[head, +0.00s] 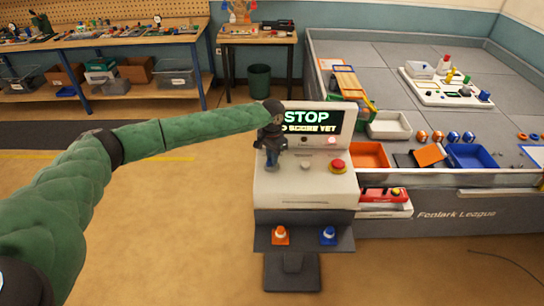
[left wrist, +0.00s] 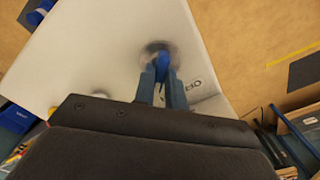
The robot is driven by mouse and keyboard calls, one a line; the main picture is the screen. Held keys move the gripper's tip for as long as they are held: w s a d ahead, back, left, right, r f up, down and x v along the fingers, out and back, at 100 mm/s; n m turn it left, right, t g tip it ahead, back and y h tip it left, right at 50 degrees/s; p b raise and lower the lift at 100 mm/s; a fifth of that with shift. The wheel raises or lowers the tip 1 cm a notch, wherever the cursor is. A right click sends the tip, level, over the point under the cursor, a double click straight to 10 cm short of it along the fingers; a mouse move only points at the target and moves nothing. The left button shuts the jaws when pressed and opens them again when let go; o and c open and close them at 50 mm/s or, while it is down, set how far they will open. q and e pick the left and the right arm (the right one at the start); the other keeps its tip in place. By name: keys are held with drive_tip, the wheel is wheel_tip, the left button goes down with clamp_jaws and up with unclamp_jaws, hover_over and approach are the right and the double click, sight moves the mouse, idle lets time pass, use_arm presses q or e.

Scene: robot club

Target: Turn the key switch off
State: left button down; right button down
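The white control console (head: 300,188) stands ahead with a screen (head: 308,122) reading STOP. My left gripper (head: 271,163) points down over the left side of its top panel and hides the key switch in the head view. In the left wrist view the blue key (left wrist: 162,66) stands in a round grey switch base (left wrist: 157,49). The fingers of my left gripper (left wrist: 163,84) are close on both sides of the key and appear closed on it. Dark lettering beside the switch is partly covered. My right gripper is not in view.
The playing field (head: 365,55) adjoins at right.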

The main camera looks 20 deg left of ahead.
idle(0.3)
use_arm(q)
drive_tip(key=shift+r+n+p, duration=0.15)
drive_tip(key=shift+n+p, duration=0.85)
drive_tip(key=shift+n, duration=0.3)
drive_tip(key=n+p, duration=0.1)
drive_tip(key=n, duration=0.1)
drive_tip(key=shift+n, duration=0.3)
drive_tip(key=n, duration=0.3)
drive_tip(key=shift+n, duration=0.4)
drive_tip(key=n, duration=0.3)
drive_tip(key=shift+n, duration=0.3)
drive_tip(key=n, duration=0.3)
drive_tip(key=shift+n, duration=1.2)
drive_tip(key=shift+w, duration=0.1)
